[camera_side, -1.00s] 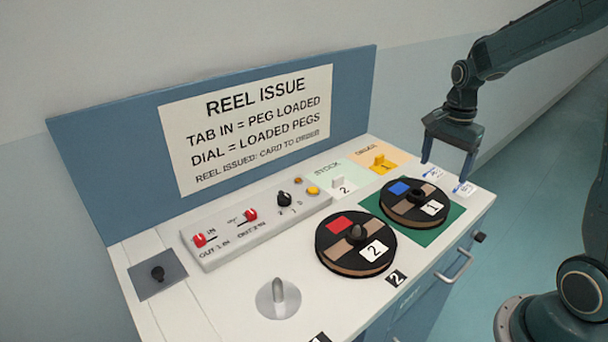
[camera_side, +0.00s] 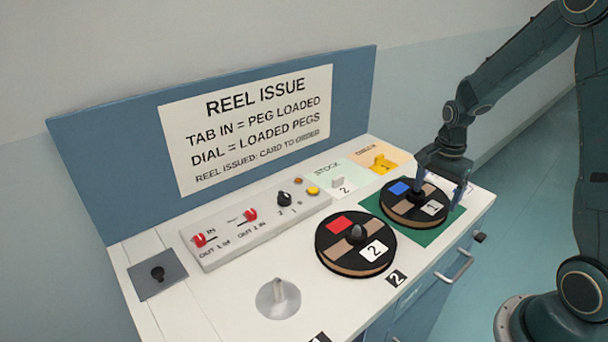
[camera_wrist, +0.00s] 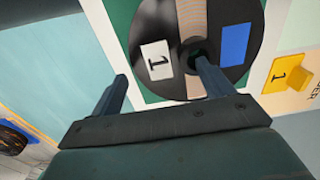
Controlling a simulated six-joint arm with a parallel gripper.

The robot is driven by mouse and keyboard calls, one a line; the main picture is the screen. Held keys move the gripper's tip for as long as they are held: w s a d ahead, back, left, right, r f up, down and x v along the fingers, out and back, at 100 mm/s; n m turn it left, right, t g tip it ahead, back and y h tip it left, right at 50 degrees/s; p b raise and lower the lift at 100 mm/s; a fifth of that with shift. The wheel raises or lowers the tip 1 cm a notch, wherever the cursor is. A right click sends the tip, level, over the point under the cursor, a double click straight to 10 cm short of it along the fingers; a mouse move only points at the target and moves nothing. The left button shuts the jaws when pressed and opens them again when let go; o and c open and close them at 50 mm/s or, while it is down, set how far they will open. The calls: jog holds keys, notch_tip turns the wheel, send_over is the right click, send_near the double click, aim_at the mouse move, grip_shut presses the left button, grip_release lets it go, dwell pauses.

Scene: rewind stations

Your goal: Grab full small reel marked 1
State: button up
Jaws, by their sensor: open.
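The small reel marked 1 (camera_side: 402,212) is black with a blue patch, tan bands and a white "1" label. It lies flat on the green mat (camera_side: 425,236) at the right of the bench. My gripper (camera_side: 438,188) is open above its right side. In the wrist view, my gripper (camera_wrist: 162,71) has one fingertip over the hub of the reel (camera_wrist: 225,80) and the other just outside its rim, by the "1" label. Nothing is between the fingers that I can see gripped. I cannot tell whether the fingertips touch the reel.
A second reel marked 2 (camera_side: 332,262), with a red patch, lies just to the left. A yellow "1" card (camera_side: 381,164) and a white "2" card (camera_side: 338,184) stand behind. A control box (camera_side: 255,222) and a bare peg (camera_side: 278,297) are farther left.

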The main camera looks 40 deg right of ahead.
aim_at(432, 207)
jog(key=shift+s+a+f, duration=0.1)
jog(key=shift+f, duration=2.1)
jog(key=shift+c, duration=0.2)
jog(key=c, duration=1.1)
